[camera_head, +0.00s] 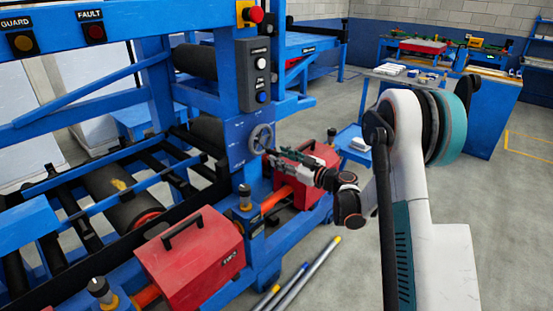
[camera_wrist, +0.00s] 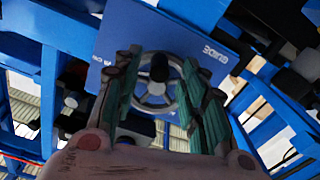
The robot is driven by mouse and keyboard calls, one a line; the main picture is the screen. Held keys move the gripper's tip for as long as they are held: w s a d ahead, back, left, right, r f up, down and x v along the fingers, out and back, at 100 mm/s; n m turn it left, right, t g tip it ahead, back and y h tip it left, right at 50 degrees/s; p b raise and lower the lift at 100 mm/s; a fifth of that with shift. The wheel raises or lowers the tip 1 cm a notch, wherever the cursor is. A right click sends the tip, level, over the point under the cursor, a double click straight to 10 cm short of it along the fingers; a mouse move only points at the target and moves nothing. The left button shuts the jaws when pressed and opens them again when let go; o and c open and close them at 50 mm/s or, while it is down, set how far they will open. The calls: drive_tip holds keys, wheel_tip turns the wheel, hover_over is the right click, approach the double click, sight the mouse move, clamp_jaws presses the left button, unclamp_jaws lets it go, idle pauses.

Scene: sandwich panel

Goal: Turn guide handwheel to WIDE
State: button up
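The grey guide handwheel (camera_head: 261,138) sits on a blue panel (camera_head: 236,135) on the machine's post. In the wrist view the handwheel (camera_wrist: 157,89) shows its ring, spokes and dark hub, with an upside-down GUIDE label on the panel (camera_wrist: 213,52). My gripper (camera_head: 272,153) is at the wheel's lower right in the head view. In the wrist view my gripper (camera_wrist: 160,64) has its green-padded fingers apart, one on each side of the wheel's middle. I cannot tell whether they touch the rim. The other panel marks are too small to read.
Red handled boxes (camera_head: 190,260) (camera_head: 300,178) stand below, beside the blue frame. Loose rods (camera_head: 308,272) lie on the floor. The floor at the right is partly clear.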

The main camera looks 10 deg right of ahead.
sight(263, 141)
drive_tip(key=shift+x, duration=1.45)
clamp_jaws()
